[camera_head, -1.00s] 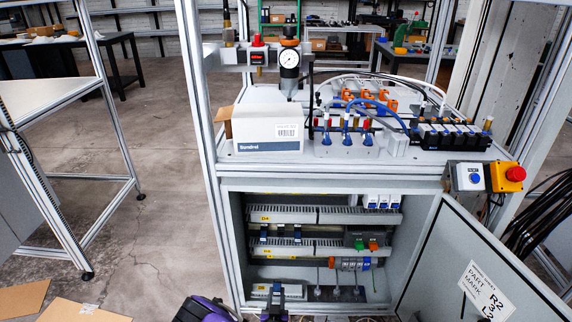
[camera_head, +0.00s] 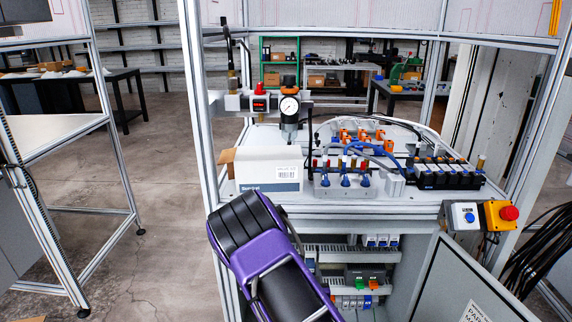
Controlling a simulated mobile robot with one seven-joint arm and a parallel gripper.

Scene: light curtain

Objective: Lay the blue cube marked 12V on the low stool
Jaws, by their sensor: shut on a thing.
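I cannot make out the blue cube marked 12V or the low stool in the head view. My purple and black arm rises from the bottom of the picture, in front of the machine frame's left side. Its jaws do not show, so what they hold is hidden from this view.
A machine bench (camera_head: 410,205) carries a white carton (camera_head: 268,168), a pressure gauge (camera_head: 289,105), valves with blue hoses, and a red stop button (camera_head: 509,213). Below is an open cabinet with its door (camera_head: 470,285) swung right. Bare floor (camera_head: 165,170) lies left, beside a metal-framed table (camera_head: 62,125).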

